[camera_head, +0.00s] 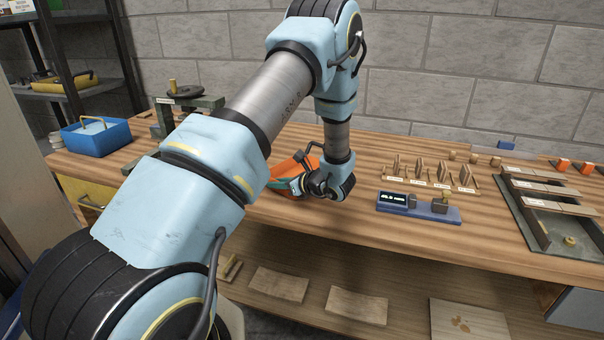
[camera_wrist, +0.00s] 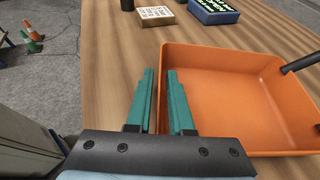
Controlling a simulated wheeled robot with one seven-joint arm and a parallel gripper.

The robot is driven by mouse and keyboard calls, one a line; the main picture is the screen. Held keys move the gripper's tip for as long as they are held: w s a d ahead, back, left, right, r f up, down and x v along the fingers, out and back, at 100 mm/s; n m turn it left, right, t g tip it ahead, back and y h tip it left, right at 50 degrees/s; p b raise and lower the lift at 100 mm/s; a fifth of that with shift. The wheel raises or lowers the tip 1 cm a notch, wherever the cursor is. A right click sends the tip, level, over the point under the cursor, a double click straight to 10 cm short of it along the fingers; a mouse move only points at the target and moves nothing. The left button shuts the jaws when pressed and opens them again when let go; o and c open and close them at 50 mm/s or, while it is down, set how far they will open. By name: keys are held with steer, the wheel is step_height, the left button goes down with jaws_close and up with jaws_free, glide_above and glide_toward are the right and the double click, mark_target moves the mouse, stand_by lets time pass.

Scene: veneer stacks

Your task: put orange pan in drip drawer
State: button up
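The orange pan (camera_wrist: 235,85) lies on the wooden bench, large in the wrist view. In the head view the pan (camera_head: 284,171) is partly hidden behind my arm. My gripper (camera_wrist: 160,73) has two teal fingers astride the pan's near-left wall, one outside and one inside the pan. A narrow gap shows between the fingers, and they look open. In the head view my gripper (camera_head: 300,184) is low at the pan. A yellow drawer front (camera_head: 88,198) with a handle is under the bench's left end; I cannot tell whether it is the drip drawer.
A blue bin (camera_head: 96,138) and a green press (camera_head: 186,103) stand at the bench's left. A blue gauge with a display (camera_head: 418,208), small veneer racks (camera_head: 430,172) and a green tray (camera_head: 565,233) are to the right. Boards lie on the lower shelf (camera_head: 400,295).

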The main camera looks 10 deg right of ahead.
jaws_close()
stand_by(1.0)
